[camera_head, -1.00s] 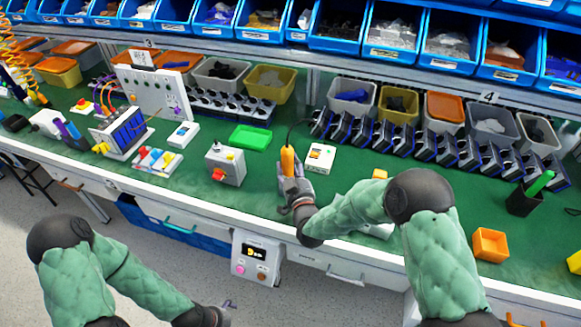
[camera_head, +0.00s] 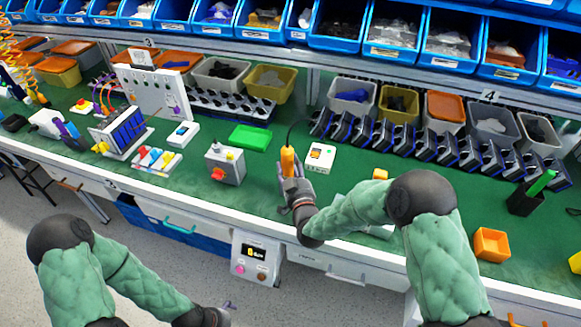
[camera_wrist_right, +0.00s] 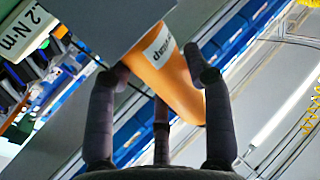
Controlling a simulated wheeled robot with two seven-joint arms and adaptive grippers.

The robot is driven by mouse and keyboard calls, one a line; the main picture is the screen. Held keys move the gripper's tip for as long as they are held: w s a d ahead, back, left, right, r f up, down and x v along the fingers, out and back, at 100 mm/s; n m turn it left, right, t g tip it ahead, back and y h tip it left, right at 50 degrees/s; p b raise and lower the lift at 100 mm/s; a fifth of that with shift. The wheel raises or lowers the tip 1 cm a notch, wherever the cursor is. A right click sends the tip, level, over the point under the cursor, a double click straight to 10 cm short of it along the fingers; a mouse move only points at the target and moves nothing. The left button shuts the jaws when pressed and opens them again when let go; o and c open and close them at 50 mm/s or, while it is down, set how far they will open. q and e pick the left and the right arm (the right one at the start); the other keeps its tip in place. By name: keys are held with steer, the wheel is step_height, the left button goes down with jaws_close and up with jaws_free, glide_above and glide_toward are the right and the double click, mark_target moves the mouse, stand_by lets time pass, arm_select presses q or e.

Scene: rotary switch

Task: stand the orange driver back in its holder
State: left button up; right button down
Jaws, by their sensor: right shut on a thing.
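The orange driver (camera_head: 287,160) stands roughly upright over the green bench, with a dark cable rising from its top. My right gripper (camera_head: 291,184) is shut on its lower part. In the right wrist view the orange body (camera_wrist_right: 165,75) with a white label lies between the dark fingers. A grey surface hides part of it there. I cannot make out the holder for certain, nor whether the driver touches it. My left gripper (camera_head: 226,309) is low at the bottom, away from the bench; its jaws are too small to read.
A white box (camera_head: 320,157) with an orange button stands just right of the driver. A grey switch box (camera_head: 225,164) and a green tray (camera_head: 250,137) are to its left. Black angled units (camera_head: 400,138) line the back right.

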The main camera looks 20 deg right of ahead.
steer(key=shift+f, duration=0.1)
stand_by(0.4)
steer(key=shift+c, duration=2.1)
jaws_free()
steer(key=shift+f, duration=0.1)
steer(key=shift+f, duration=0.1)
steer(key=shift+s, duration=0.15)
steer(key=shift+s, duration=0.4)
steer(key=s, duration=1)
steer(key=shift+s+a, duration=0.25)
steer(key=shift+s, duration=0.15)
steer(key=shift+f, duration=0.1)
